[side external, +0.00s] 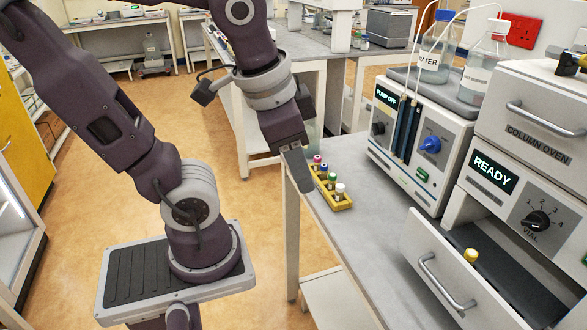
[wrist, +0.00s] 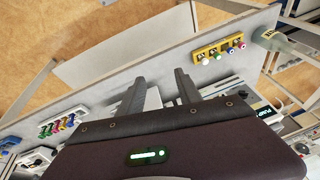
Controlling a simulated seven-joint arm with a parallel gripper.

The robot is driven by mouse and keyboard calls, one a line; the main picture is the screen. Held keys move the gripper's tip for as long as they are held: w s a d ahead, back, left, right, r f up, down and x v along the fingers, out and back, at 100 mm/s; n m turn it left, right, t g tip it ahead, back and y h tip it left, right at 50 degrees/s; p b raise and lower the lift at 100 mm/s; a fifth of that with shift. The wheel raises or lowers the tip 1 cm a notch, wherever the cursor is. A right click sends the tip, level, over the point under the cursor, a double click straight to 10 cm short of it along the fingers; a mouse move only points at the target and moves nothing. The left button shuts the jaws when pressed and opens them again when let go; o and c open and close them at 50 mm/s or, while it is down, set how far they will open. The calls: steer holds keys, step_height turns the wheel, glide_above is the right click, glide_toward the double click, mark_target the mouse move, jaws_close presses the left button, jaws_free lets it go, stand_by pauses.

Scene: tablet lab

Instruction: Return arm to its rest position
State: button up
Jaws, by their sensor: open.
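My gripper (side external: 296,172) hangs by the left edge of the grey bench in the side external view, beside a yellow rack and pointing down. One finger hides most of the other there. In the wrist view my gripper (wrist: 160,84) shows two fingers spread apart with nothing held between them. The yellow rack (side external: 344,207) stands on the bench and holds several vials with coloured caps. It also shows in the wrist view (wrist: 208,51), beyond and right of my fingers.
A pump reading PUMP OFF (side external: 410,150) carries bottles on top. Another vial rack (wrist: 62,122) shows at left.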

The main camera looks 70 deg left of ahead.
steer(key=shift+s+d+r+n+t+h, duration=0.2)
steer(key=shift+s+d+n+t+h, duration=0.4)
steer(key=shift+s+d+n+t, duration=0.35)
steer(key=shift+w, duration=0.1)
steer(key=shift+c, duration=0.4)
